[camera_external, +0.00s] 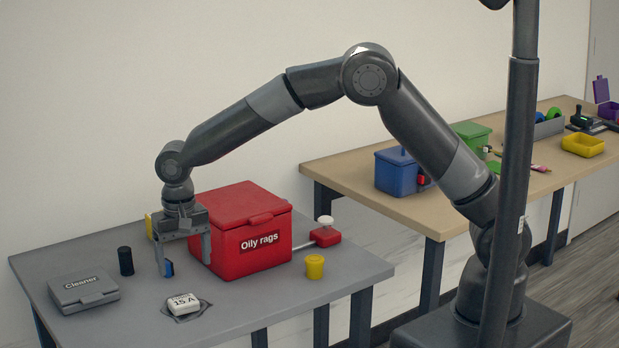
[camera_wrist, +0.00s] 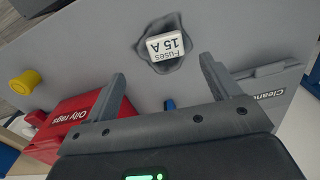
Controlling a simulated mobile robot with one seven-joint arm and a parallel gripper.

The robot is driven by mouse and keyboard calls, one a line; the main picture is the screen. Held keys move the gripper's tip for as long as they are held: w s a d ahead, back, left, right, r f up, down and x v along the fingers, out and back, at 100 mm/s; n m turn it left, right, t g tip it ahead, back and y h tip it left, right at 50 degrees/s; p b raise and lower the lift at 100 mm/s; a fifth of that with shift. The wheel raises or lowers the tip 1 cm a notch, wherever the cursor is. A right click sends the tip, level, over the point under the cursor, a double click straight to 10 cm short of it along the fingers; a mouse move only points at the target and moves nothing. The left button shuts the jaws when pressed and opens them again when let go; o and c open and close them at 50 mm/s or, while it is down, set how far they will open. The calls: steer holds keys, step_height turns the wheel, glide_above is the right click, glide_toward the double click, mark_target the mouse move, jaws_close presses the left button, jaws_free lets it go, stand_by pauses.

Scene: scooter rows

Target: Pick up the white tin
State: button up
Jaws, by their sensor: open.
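The white tin (camera_external: 184,301), marked "Fuses 15 A", sits on a small dark grey patch (camera_external: 203,310) near the front of the grey table. In the wrist view the tin (camera_wrist: 165,46) lies just beyond the fingertips, roughly between their lines, with its label upside down. My gripper (camera_external: 186,269) is open and empty, pointing down above the table, behind the tin and in front of the red box. The fingers also show in the wrist view (camera_wrist: 163,70), apart from the tin.
The red "Oily rags" box (camera_external: 242,238) stands close behind and right of my gripper. A small blue object (camera_external: 168,268) shows by the left finger. A black cylinder (camera_external: 125,261) and grey "Cleaner" case (camera_external: 84,291) are left; a yellow cup (camera_external: 315,267) is right.

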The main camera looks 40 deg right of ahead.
glide_above(186, 303)
steer(key=f, duration=0.4)
steer(key=shift+d+f, duration=0.25)
steer(key=shift+d, duration=0.05)
steer(key=shift+w+a+f, duration=0.1)
steer(key=shift+a+f, duration=0.05)
steer(key=shift+f, duration=1.2)
steer(key=shift+a+f, duration=0.15)
steer(key=shift+f, duration=1.15)
steer(key=shift+c, duration=0.4)
steer(key=c, duration=1)
